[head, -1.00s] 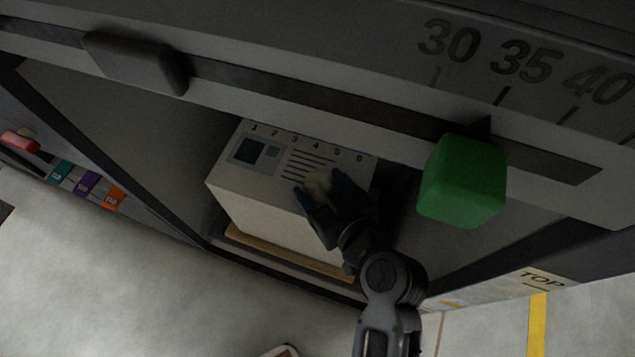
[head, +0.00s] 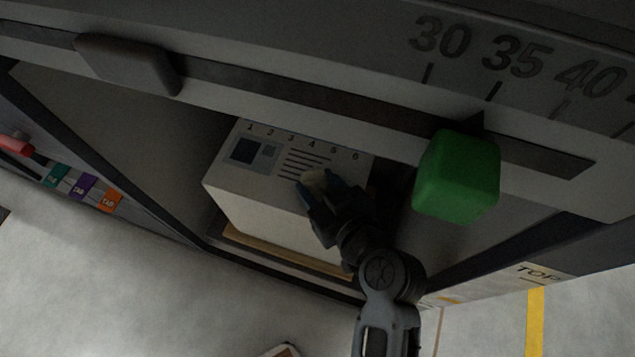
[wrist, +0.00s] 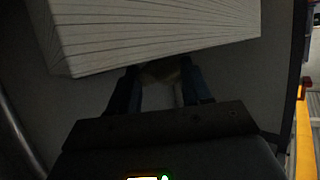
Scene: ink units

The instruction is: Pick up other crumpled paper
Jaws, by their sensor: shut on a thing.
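The crumpled paper (head: 314,181) is a small pale lump between the fingers of my gripper (head: 318,192). My gripper is shut on it, over the right part of the paper stack's top in the head view. In the wrist view the crumpled paper (wrist: 160,74) shows dimly between the two dark fingers of my gripper (wrist: 158,80), partly hidden and in shadow. I cannot tell whether the crumpled paper touches the stack.
A white paper stack (head: 255,205) with a printed top sits in the dark bay, on a tan board (head: 285,253). Above the bay runs a slotted rail with a green block (head: 457,176) and a grey block (head: 130,62). Bay walls stand close on both sides.

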